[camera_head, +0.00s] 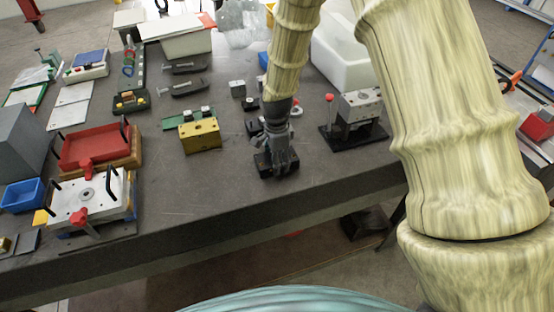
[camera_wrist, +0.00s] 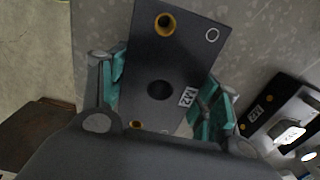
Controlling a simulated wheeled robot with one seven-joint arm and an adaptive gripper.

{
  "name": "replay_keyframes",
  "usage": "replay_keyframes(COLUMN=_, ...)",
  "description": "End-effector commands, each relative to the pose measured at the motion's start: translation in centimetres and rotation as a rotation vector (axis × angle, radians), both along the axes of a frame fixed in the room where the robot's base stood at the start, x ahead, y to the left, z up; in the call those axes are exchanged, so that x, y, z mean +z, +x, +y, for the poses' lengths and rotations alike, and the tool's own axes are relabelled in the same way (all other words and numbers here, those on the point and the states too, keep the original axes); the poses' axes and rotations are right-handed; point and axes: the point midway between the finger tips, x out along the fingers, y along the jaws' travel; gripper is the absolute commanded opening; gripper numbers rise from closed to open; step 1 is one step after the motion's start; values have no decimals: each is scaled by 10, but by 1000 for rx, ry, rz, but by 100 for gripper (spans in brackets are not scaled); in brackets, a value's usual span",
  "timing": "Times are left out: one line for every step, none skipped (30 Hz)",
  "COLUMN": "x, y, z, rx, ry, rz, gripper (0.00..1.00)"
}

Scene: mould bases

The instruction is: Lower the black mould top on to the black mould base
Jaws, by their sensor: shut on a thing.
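My gripper (camera_head: 281,160) is shut on a black mould block (camera_head: 264,164), near the front edge of the dark table. In the wrist view the block (camera_wrist: 172,60) lies between the teal finger pads (camera_wrist: 160,98). Its face shows a brass ring, a white circle, a dark central hole and a white label. A second black block (camera_wrist: 262,125) with brass dots and a similar label stands apart at the right of the wrist view; it looks like the base. I cannot tell whether the held block touches the table.
A grey block fixture with a red ball (camera_head: 329,97) stands right of my gripper on a black plate (camera_head: 352,138). A yellow block (camera_head: 200,136) is to the left. Small grey and black parts (camera_head: 238,89) lie behind. The table front between yellow block and gripper is clear.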

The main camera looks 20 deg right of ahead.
Motion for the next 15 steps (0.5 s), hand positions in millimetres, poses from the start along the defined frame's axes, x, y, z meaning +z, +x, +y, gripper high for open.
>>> replay_keyframes(x=3, y=1, z=0, rx=0, ry=0, rz=-1, gripper=9)
replay_keyframes(x=4, y=1, z=0, rx=1, ry=0, rz=-1, gripper=9)
replay_keyframes(x=5, y=1, z=0, rx=1, ry=0, rz=-1, gripper=9)
replay_keyframes(x=6, y=1, z=0, rx=1, ry=0, rz=-1, gripper=9)
replay_keyframes(x=7, y=1, z=0, rx=1, ry=0, rz=-1, gripper=9)
replay_keyframes(x=8, y=1, z=0, rx=1, ry=0, rz=-1, gripper=9)
replay_keyframes(x=9, y=1, z=0, rx=0, ry=0, rz=-1, gripper=9)
replay_keyframes(x=10, y=1, z=0, rx=0, ry=0, rz=-1, gripper=9)
replay_keyframes(x=11, y=1, z=0, rx=0, ry=0, rz=-1, gripper=9)
replay_keyframes(x=11, y=1, z=0, rx=0, ry=0, rz=-1, gripper=9)
replay_keyframes(x=12, y=1, z=0, rx=0, ry=0, rz=-1, gripper=9)
replay_keyframes(x=13, y=1, z=0, rx=-1, ry=0, rz=-1, gripper=9)
replay_keyframes(x=14, y=1, z=0, rx=0, ry=0, rz=-1, gripper=9)
replay_keyframes(x=15, y=1, z=0, rx=0, ry=0, rz=-1, gripper=9)
replay_keyframes(x=16, y=1, z=0, rx=0, ry=0, rz=-1, gripper=9)
